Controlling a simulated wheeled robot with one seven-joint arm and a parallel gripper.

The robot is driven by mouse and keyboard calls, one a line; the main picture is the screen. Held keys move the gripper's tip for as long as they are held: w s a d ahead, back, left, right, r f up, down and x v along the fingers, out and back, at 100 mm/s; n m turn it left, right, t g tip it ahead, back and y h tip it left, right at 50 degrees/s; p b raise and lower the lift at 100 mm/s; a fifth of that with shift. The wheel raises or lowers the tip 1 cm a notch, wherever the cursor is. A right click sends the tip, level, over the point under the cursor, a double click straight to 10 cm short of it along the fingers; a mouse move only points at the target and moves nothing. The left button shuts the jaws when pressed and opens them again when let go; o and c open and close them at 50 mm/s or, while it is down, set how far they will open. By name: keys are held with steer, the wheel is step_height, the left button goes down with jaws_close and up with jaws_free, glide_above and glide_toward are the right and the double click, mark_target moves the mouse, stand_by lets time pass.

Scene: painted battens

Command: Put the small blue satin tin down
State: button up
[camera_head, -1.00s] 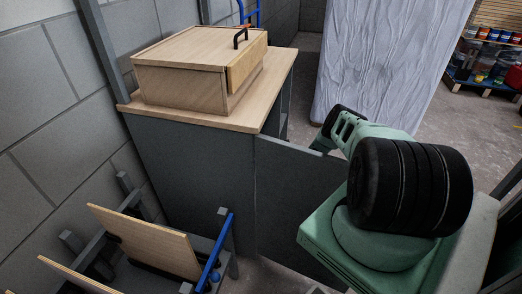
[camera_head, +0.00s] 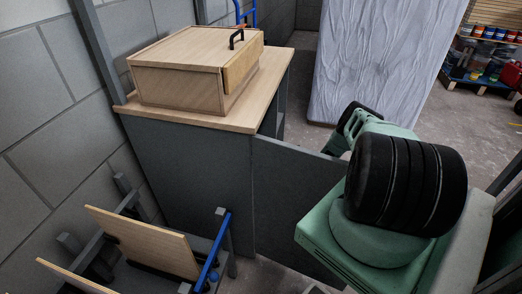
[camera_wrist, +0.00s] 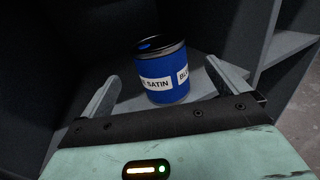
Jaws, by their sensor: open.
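The small blue satin tin (camera_wrist: 163,75) shows in the wrist view, a blue can with a dark lid and a white label reading "SATIN". It stands on a grey shelf (camera_wrist: 205,72) inside a dark cabinet. My gripper (camera_wrist: 165,92) is open, with one finger to the left of the tin and one to the right. Gaps show between the fingers and the tin. In the head view the tin and the fingers are hidden; my arm reaches toward the cabinet's open side.
The grey cabinet (camera_head: 188,175) has a wooden top bearing a wooden box (camera_head: 180,85) with a black handle. Its grey door (camera_head: 295,190) stands open beside my arm. A rack with wooden boards (camera_head: 150,240) stands at front left. A wrapped white panel (camera_head: 385,60) stands behind.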

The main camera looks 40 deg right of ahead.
steer(key=s, duration=0.5)
steer(key=shift+s+d, duration=0.3)
steer(key=shift+d, duration=0.05)
